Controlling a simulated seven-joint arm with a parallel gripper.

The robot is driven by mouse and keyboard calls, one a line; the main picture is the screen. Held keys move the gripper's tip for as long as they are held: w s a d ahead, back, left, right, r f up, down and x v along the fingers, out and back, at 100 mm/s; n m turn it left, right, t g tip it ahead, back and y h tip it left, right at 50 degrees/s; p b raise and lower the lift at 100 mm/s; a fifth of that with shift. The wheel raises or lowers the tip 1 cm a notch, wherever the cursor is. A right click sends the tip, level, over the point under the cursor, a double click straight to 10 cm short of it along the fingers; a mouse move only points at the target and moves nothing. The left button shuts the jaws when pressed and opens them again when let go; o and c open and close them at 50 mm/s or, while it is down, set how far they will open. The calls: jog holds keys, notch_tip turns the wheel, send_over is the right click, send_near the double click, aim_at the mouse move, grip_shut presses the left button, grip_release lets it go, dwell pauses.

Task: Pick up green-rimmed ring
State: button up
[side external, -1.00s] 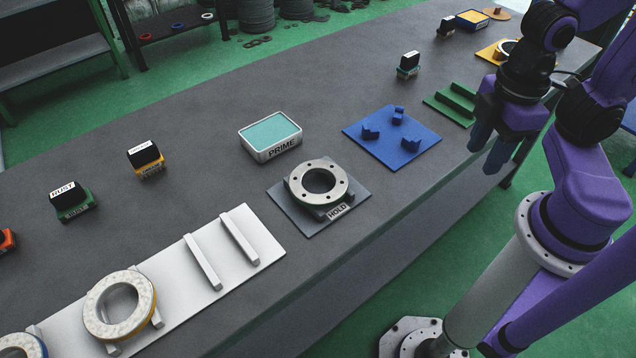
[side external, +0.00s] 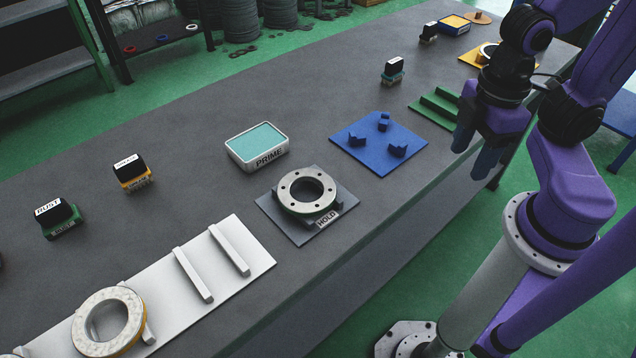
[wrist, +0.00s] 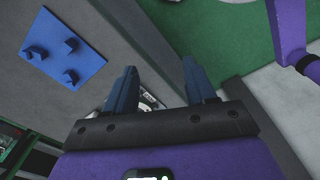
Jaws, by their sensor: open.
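In the side external view a pale metal ring (side external: 307,189) with bolt holes and a greenish side lies flat on the dark grey plate (side external: 283,224) labelled HOLD. My gripper (side external: 474,152) hangs open and empty to the right of it, beyond the blue plate and near the bench's front edge, well apart from the ring. In the wrist view my gripper (wrist: 160,84) shows two spread blue fingers. A small part of a pale object with a label shows between and below them, mostly hidden by the gripper body.
A blue plate (side external: 357,158) with small blocks and a green channelled fixture (side external: 440,102) lie nearer my gripper. A PRIME tray (side external: 256,147) stands behind the ring. A white rack (side external: 232,243) carries a yellow-rimmed ring (side external: 92,334). Stamps stand along the back; bare bench lies between.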

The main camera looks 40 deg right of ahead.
jog(key=w+a+r+m, duration=0.2)
jog(key=w+a+m, duration=0.8)
jog(key=w+m, duration=0.3)
jog(key=m, duration=1.3)
send_over(287, 181)
jog(key=f, duration=1.1)
jog(key=shift+s+f, duration=0.25)
jog(key=shift+w+f, duration=0.2)
jog(key=shift+f, duration=2.6)
grip_shut()
